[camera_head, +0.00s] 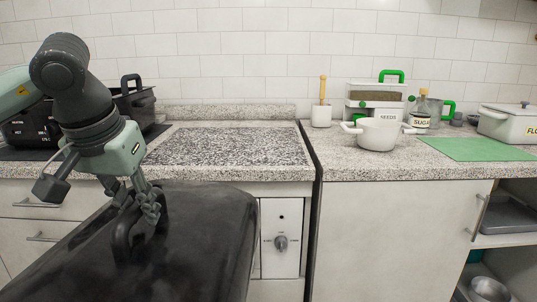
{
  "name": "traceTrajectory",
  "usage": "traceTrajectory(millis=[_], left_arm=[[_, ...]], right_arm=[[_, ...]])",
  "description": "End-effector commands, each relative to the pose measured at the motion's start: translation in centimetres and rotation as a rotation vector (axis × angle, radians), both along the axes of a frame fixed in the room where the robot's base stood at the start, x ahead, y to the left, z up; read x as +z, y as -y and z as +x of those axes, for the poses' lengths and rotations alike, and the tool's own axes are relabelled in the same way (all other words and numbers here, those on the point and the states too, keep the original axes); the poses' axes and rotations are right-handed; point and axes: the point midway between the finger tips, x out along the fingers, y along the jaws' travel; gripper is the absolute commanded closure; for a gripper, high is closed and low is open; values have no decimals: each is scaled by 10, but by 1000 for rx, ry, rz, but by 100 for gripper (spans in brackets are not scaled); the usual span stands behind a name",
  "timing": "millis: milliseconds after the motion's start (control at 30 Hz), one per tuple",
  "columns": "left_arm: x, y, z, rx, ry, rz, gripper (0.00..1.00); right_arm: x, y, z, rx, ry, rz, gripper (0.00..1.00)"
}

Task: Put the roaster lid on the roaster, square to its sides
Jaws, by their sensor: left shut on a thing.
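The roaster lid (205,235) is a large dark, domed, glossy black piece close in front of me at the lower left, with a loop handle (122,243) on its top. My left gripper (148,215) is shut on that handle and holds the lid in front of the counter edge. My right gripper is not in view.
A speckled counter section (230,146) right of the roaster is bare. A knob panel (281,220) is below the counter.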

Motion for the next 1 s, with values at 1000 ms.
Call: traceTrajectory(millis=[1000], left_arm=[[-93, 17, -3, 88, 24, -20, 100]], right_arm=[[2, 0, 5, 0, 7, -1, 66]])
